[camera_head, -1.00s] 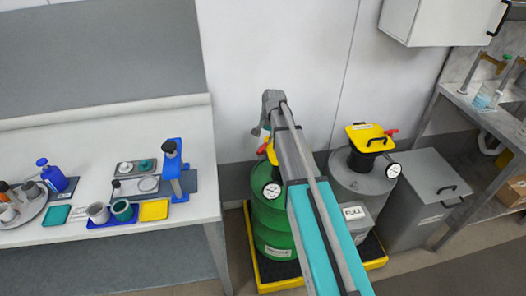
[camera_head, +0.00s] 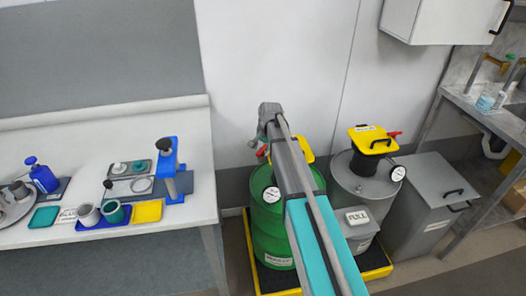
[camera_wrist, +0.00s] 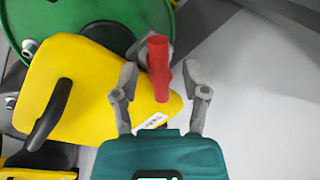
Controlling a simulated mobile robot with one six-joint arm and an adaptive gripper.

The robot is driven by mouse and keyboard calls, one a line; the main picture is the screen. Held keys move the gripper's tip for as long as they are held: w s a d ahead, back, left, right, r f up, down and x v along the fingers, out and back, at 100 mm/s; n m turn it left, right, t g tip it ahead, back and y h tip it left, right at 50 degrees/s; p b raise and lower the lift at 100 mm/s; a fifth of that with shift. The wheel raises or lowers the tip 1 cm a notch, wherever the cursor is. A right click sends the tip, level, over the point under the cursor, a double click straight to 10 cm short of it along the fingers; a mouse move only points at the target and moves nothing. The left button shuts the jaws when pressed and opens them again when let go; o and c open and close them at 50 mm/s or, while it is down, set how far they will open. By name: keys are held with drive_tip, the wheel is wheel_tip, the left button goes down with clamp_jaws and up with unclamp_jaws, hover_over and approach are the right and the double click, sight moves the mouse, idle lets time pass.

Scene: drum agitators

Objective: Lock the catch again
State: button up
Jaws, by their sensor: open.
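The red catch lever (camera_wrist: 158,67) stands at the edge of the yellow lid (camera_wrist: 95,85) in the wrist view, by a grey bracket. My gripper (camera_wrist: 160,78) is open, with one grey finger on each side of the red lever in the picture. I cannot tell whether either finger touches it. In the head view the lid (camera_head: 306,149) sits on the green drum (camera_head: 272,215), partly hidden by my arm. The red catch (camera_head: 262,151) shows just left of my arm there.
A grey drum (camera_head: 350,185) with a second yellow lid (camera_head: 372,139) and red catch (camera_head: 394,134) stands to the right. A grey bin (camera_head: 425,200) is beyond it. A bench (camera_head: 120,215) with trays and a blue stand is at left. The wall is close behind.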

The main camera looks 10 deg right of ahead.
drive_tip(key=shift+c, duration=0.3)
clamp_jaws()
drive_tip(key=shift+d, duration=0.15)
